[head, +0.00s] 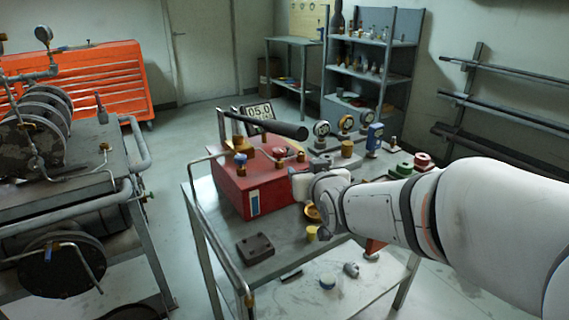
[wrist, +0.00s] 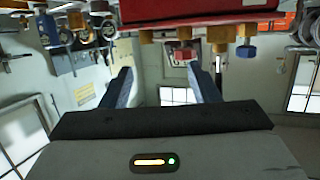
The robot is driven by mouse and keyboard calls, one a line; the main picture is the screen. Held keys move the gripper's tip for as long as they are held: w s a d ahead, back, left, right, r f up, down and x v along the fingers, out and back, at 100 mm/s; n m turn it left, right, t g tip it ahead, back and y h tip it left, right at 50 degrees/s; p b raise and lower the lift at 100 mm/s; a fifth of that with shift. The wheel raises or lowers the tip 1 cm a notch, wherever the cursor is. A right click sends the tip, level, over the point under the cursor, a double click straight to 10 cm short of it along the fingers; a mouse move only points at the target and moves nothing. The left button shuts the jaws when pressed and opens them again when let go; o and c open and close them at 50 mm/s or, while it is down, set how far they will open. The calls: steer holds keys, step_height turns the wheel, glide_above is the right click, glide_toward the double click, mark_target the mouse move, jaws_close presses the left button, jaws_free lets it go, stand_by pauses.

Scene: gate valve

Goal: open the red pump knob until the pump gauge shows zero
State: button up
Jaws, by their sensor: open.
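The red pump (head: 262,187) is a red box on the grey cart, with a black bar handle (head: 265,125) above it. Its red knob (head: 280,152) sits on top near the middle; a blue knob (head: 241,160) is to its left. In the upside-down wrist view, my gripper (wrist: 158,70) is open and empty. The red knob (wrist: 183,54) appears near the right fingertip, apparently beyond it; contact cannot be told.
Round gauges (head: 345,123) and small fittings crowd the cart behind and right of the pump. A dark block (head: 256,247) lies on the cart (head: 222,238) in front. A yellow-capped fitting (head: 311,233) stands near my wrist. Bare cart surface shows at front left.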

mark_target(281, 153)
steer(key=w+a+b, duration=0.1)
steer(key=w+a, duration=0.1)
steer(key=w, duration=0.1)
steer(key=w+a+t+y+b, duration=0.1)
steer(key=w+a, duration=0.1)
steer(key=w, duration=0.1)
steer(key=w+a+t+y+b, duration=0.1)
steer(key=w+a, duration=0.1)
steer(key=w, duration=0.1)
steer(key=shift+w+a+f+n, duration=0.15)
steer(key=shift+w+a+n, duration=0.1)
steer(key=shift+n, duration=0.15)
steer(key=shift+c, duration=0.4)
steer(key=c, duration=0.9)
